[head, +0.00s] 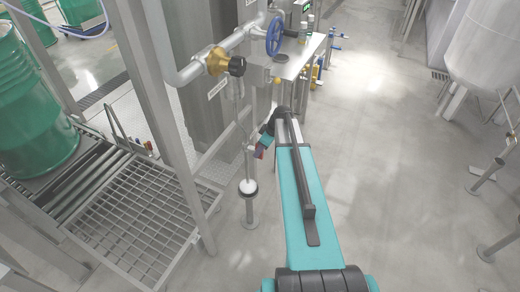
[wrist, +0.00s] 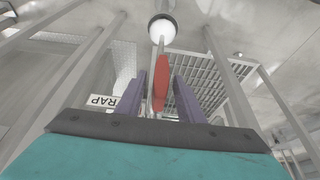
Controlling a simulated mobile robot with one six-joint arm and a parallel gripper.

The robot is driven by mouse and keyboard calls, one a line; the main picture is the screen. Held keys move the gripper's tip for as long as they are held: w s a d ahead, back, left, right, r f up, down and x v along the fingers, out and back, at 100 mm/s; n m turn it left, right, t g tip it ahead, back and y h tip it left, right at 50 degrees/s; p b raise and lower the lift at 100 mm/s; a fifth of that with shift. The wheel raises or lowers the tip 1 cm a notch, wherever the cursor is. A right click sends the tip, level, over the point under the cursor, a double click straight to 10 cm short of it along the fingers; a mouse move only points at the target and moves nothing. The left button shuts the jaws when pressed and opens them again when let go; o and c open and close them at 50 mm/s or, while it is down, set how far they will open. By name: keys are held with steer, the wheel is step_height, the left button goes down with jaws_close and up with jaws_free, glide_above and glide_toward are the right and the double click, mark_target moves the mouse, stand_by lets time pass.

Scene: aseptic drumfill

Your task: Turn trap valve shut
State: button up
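The trap valve's red lever (wrist: 162,80) shows in the wrist view, upright in the picture on a thin vertical pipe. My gripper (wrist: 161,92) has its two purple fingers on either side of the lever, with a gap showing on both sides. A white label (wrist: 103,101), partly cut off and reading "RAP", is left of the fingers. In the head view my gripper (head: 264,146) is at the thin pipe, and only a small red piece of the lever (head: 258,154) shows. The valve body is mostly hidden.
A white round drain cup (head: 248,187) stands below the pipe. A brass valve (head: 219,62) and a blue handwheel (head: 275,36) are above. A metal grating (head: 135,215) and green drum (head: 35,105) are at left. Open floor lies to the right.

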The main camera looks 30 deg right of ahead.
steer(key=shift+w+a+f, duration=0.1)
steer(key=shift+f, duration=0.15)
jaws_close()
